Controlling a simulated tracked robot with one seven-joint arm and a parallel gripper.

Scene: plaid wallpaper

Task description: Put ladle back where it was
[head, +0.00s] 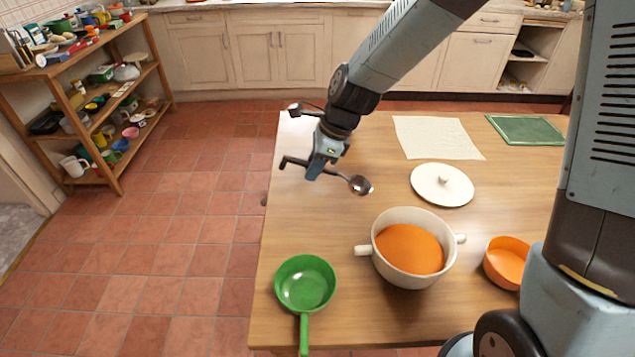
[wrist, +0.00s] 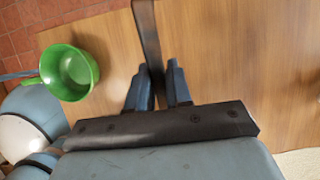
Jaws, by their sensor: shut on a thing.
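The ladle (head: 360,185) has a shiny metal bowl and a dark handle. My gripper (head: 314,173) is shut on its handle and holds it above the left part of the wooden table. The bowl points right in the head view, and the handle's other end sticks out left. In the wrist view the dark handle (wrist: 149,40) runs between the two fingers of my gripper (wrist: 158,82); the ladle's bowl is not visible there. A cream pot (head: 380,262) with orange contents stands on the table, to the right of and nearer than the ladle.
A green pan (head: 305,284) stands at the table's near left and shows in the wrist view (wrist: 72,72). Right of the pot is an orange bowl (head: 507,262); behind it lie a white lid (head: 442,190), a pale cloth (head: 437,138) and a green board (head: 527,129). A cluttered shelf (head: 118,155) stands left.

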